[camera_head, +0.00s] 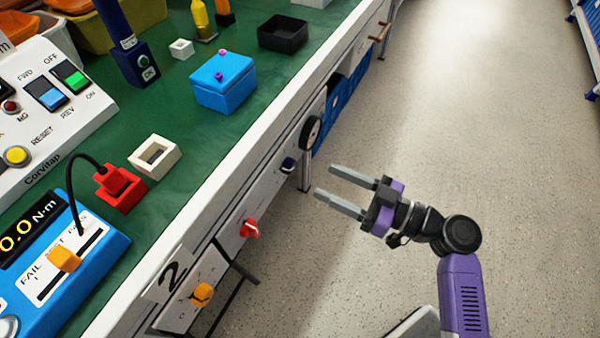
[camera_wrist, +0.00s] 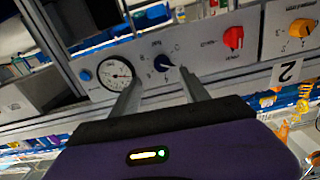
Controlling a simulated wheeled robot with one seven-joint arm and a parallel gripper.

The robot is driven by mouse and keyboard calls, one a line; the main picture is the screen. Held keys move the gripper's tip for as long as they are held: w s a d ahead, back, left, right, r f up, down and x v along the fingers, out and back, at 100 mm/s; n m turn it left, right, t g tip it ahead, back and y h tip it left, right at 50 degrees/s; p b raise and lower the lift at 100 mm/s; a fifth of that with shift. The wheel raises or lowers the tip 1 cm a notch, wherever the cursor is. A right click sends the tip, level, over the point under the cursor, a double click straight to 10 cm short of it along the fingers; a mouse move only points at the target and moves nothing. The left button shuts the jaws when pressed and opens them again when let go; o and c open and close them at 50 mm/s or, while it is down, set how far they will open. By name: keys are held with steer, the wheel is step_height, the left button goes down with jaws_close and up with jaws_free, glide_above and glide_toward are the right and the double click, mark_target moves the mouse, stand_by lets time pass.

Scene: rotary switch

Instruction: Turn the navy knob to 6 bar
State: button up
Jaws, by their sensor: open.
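The navy knob (camera_head: 288,165) sits on the white front panel of the bench, between a round gauge and a red knob. In the wrist view the navy knob (camera_wrist: 162,61) shows between and beyond my fingertips, with small markings around it that are too small to read. The round pressure gauge (camera_wrist: 116,74) has a white face with a needle; in the head view it is seen edge-on (camera_head: 311,132). My gripper (camera_head: 338,189) is open and empty, out in front of the panel to the right of the navy knob, apart from it. Its fingers also show in the wrist view (camera_wrist: 160,92).
A small blue knob (camera_wrist: 86,75) lies beyond the gauge. The bench top (camera_head: 215,140) holds boxes and control units. The floor (camera_head: 480,120) is clear.

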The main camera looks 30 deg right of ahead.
mark_target(293, 168)
steer(key=shift+n, duration=0.3)
steer(key=shift+a+x, duration=0.2)
steer(key=shift+x, duration=3.7)
steer(key=shift+s+f, duration=0.1)
jaws_close()
